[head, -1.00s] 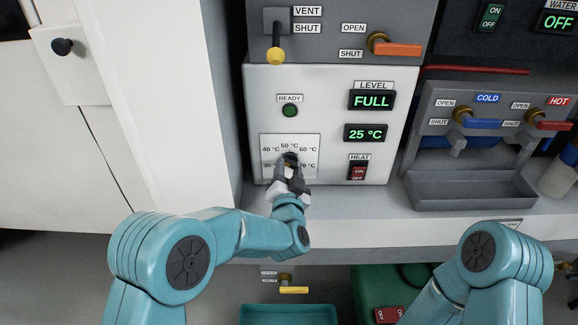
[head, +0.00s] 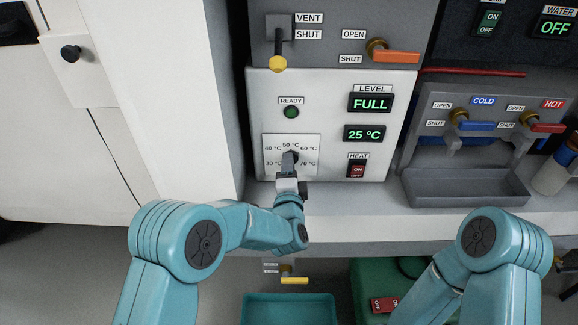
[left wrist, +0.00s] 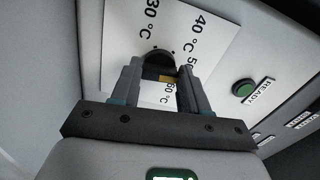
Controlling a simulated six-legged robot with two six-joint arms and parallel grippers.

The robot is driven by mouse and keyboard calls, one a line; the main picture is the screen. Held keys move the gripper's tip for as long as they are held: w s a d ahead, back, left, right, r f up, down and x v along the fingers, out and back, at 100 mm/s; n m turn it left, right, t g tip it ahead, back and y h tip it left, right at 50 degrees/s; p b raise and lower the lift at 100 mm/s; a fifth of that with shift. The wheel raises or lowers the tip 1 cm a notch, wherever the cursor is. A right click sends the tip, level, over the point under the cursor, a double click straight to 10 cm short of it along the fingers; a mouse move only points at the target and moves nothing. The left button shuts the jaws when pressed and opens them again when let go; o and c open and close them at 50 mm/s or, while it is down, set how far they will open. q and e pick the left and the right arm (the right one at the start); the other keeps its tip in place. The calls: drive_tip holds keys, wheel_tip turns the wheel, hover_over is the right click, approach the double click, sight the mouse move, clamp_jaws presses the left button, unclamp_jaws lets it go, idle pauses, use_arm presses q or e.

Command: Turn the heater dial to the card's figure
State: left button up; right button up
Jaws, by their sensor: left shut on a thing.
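The heater dial (left wrist: 155,60) is a black knob on a white scale plate (left wrist: 108,40), marked from 30 °C to 70 °C. In the head view the plate (head: 270,142) is low on the heater's white front. My left gripper (head: 291,163) covers most of the dial there. In the left wrist view my left gripper (left wrist: 160,82) has its fingers on both sides of the dial, shut on it. A small yellow patch shows between the fingers; which figure the dial points to is unclear. No card shows. My right gripper is out of view.
The heater display (head: 364,133) reads 25 °C and the level display (head: 370,102) reads FULL. A red HEAT switch (head: 357,170) and a green READY lamp (head: 291,112) are nearby. A vent lever (head: 278,60) hangs above. A grey tray (head: 465,188) is at the right.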

use_arm(q)
drive_tip(key=shift+r+m, duration=0.15)
drive_tip(key=shift+m, duration=0.35)
drive_tip(key=o, duration=1.1)
drive_tip(key=shift+w, duration=0.1)
drive_tip(key=shift+c, duration=0.2)
drive_tip(key=s+p, duration=0.1)
drive_tip(key=s, duration=1.5)
drive_tip(key=shift+s, duration=0.25)
